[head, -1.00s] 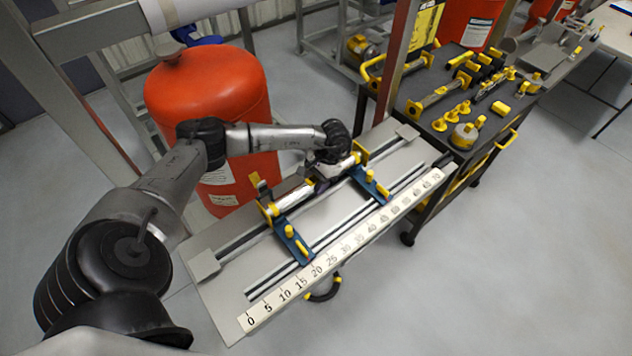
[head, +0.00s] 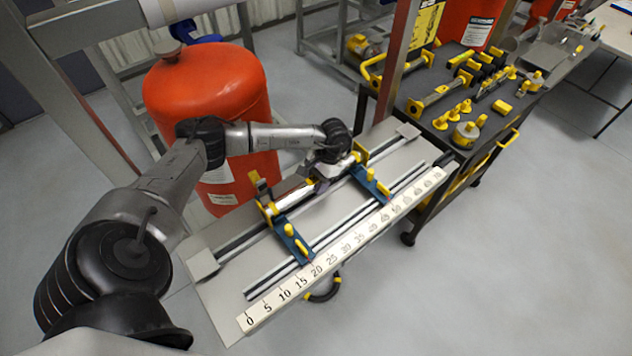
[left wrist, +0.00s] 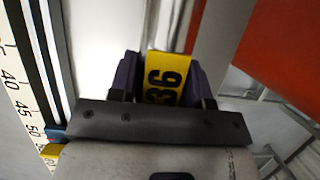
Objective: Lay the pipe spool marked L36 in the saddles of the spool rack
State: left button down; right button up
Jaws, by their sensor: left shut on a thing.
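My left gripper (head: 318,180) is shut on the pipe spool (head: 294,197), a silver pipe, and hides its middle. In the left wrist view a yellow tag (left wrist: 164,78) reading "36" shows between the fingers (left wrist: 160,85); any letter before it is hidden. The spool lies along the back of the rack (head: 215,240), at the rear ends of the two blue saddles (head: 290,242) (head: 373,186). Whether it rests fully in them or sits just above is not clear. My right gripper is not in view.
A scale strip (head: 340,252) runs along the rack's front edge. A large red-orange tank (head: 205,95) stands close behind the rack and my left arm. A dark cart (head: 440,125) with yellow-ended parts stands to the right, beside a brown post (head: 395,70). Floor in front is clear.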

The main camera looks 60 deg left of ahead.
pick_arm(q)
jog(key=c, duration=0.6)
grip_release()
jog(key=shift+c, duration=0.2)
jog(key=shift+o, duration=0.7)
jog(key=shift+c, duration=0.7)
jog(key=shift+r, duration=0.15)
jog(key=shift+r+p, duration=0.3)
jog(key=shift+r, duration=0.1)
jog(key=shift+r+p, duration=1.75)
jog(key=shift+r, duration=1.75)
